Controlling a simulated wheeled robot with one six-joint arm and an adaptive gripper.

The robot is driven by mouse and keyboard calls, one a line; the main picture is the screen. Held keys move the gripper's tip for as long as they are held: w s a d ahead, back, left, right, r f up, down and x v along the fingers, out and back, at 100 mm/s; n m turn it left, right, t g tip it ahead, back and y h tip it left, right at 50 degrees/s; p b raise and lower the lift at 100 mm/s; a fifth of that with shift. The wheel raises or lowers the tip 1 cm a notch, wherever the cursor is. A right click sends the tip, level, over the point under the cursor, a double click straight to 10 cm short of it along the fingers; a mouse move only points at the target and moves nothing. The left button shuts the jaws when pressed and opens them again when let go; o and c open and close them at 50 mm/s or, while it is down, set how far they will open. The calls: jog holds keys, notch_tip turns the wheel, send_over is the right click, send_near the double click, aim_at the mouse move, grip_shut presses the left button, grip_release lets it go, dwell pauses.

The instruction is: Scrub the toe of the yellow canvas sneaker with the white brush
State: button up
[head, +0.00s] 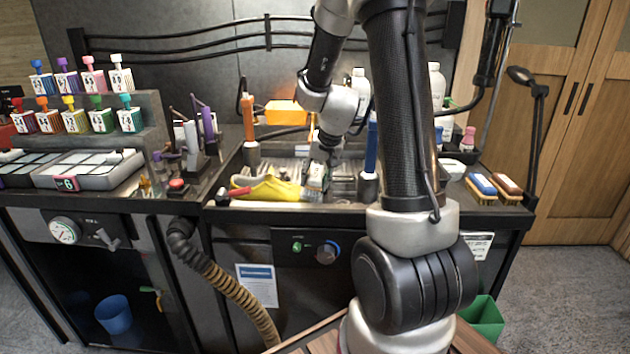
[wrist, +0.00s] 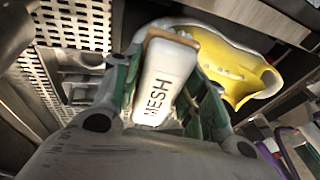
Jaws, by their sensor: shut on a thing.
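My gripper (head: 317,172) is at the sneaker's right end. It is shut on the white brush, whose back, marked MESH (wrist: 165,85), shows between the green-edged fingers in the wrist view. The brush's far end overlaps the sneaker's pale end there. The bristles are hidden, so I cannot tell whether they touch.
An orange-handled tool (head: 248,125) and a blue-handled tool (head: 371,145) stand upright either side of the bay. Several coloured bottles fill the rack at left. Two brushes, blue (head: 481,184) and brown (head: 507,184), lie at the counter's right end. A perforated metal grate (wrist: 75,22) is near the brush.

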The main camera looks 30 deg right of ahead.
aim_at(313, 189)
jog(key=shift+w+d+f, duration=0.15)
jog(key=shift+w+d, duration=0.45)
jog(key=shift+w, duration=0.2)
jog(key=shift+w+d+f, duration=0.1)
jog(key=shift+w+d, duration=0.45)
jog(key=shift+w, duration=0.2)
jog(key=shift+s+a+f, duration=0.1)
jog(key=shift+s+a, duration=0.75)
jog(key=shift+s, duration=0.25)
jog(key=shift+s+a+f, duration=0.1)
jog(key=shift+s+a, duration=0.7)
jog(key=shift+s, duration=0.35)
jog(key=shift+s+a+f, duration=0.1)
jog(key=shift+s+a, duration=0.75)
jog(key=shift+s, duration=0.25)
jog(key=shift+r, duration=0.1)
jog(key=shift+s+d+r, duration=0.1)
jog(key=shift+d+r, duration=0.1)
jog(key=shift+r, duration=0.8)
jog(key=shift+s+d+r, duration=0.1)
jog(key=shift+d+r, duration=0.1)
jog(key=shift+r, duration=0.8)
jog(key=shift+s+d+r, duration=0.1)
jog(key=shift+d+r, duration=0.1)
jog(key=shift+r, duration=0.8)
jog(key=shift+r, duration=0.1)
